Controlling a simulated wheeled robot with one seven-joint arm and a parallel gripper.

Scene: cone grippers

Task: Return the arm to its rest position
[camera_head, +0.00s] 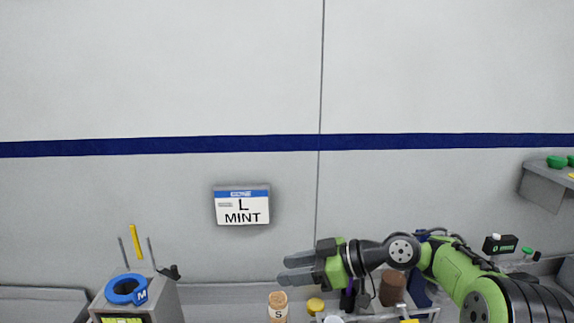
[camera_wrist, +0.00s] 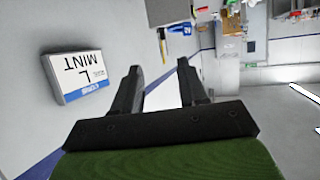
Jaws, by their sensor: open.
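My green arm (camera_head: 455,270) reaches in from the lower right in the head view. My gripper (camera_head: 283,271) points left with its two grey fingers apart and nothing between them. In the wrist view the gripper (camera_wrist: 158,85) also shows open and empty, with a gap between the dark fingers. The fingers are above a tan cup marked S (camera_head: 278,307), apart from it. Part of the bench below is hidden by my arm.
A sign reading L MINT (camera_head: 242,205) is on the wall. A grey machine (camera_head: 165,300) with a blue ring marked M (camera_head: 126,289) stands at lower left. A yellow-topped item (camera_head: 316,305) and a brown container (camera_head: 392,288) are close below my arm. A shelf (camera_head: 548,186) is at right.

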